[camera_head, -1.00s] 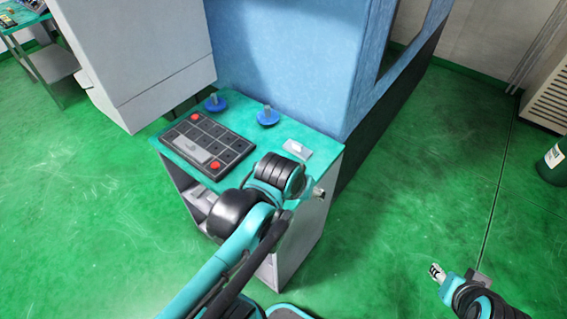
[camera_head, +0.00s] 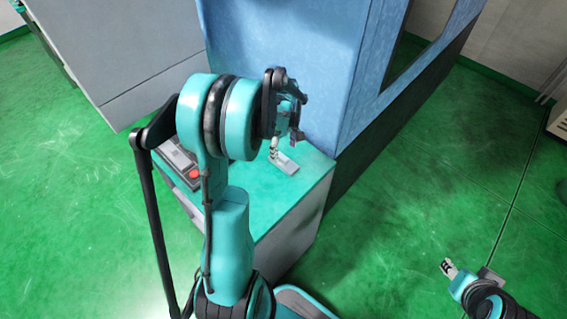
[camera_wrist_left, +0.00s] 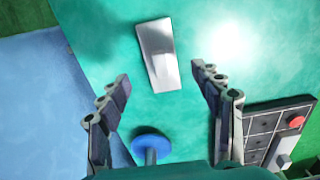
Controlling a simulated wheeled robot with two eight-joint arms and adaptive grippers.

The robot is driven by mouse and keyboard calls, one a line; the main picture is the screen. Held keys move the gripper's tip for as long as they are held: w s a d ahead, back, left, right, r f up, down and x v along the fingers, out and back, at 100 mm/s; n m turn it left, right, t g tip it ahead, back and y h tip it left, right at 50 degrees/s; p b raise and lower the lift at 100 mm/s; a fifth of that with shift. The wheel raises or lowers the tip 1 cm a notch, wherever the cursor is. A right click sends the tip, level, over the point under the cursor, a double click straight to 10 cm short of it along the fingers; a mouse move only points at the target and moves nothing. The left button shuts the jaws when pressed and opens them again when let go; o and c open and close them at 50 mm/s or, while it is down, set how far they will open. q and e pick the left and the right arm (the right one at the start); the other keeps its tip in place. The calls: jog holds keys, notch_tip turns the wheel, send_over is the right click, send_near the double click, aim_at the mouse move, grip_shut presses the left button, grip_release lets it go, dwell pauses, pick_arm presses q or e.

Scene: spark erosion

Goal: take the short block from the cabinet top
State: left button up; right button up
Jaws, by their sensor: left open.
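A silver, flat oblong block (camera_head: 287,163) lies on the teal cabinet top (camera_head: 310,172), near its back right corner. It also shows in the left wrist view (camera_wrist_left: 158,55), lying ahead of the fingers. My left gripper (camera_head: 284,146) is above the cabinet top, close over the block. In the left wrist view its two fingers (camera_wrist_left: 161,78) are spread wide and empty, one to each side of the block's near end. My right gripper (camera_head: 448,268) is at the lower right over the floor, away from the cabinet; it is too small to tell its jaws.
A blue knob (camera_wrist_left: 151,145) stands on the cabinet top close to the left fingers. A black tray (camera_wrist_left: 262,130) with a red button and a grey piece lies to the right there. A blue machine wall (camera_head: 290,35) rises behind the cabinet. Green floor is clear at right.

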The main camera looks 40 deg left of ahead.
aim_at(284, 158)
pick_arm(q)
notch_tip(284, 158, down, 6)
jog(key=shift+r+b, duration=0.15)
jog(key=shift+b, duration=0.85)
jog(key=shift+c, duration=0.7)
jog(key=shift+r, duration=0.1)
jog(key=c, duration=1.4)
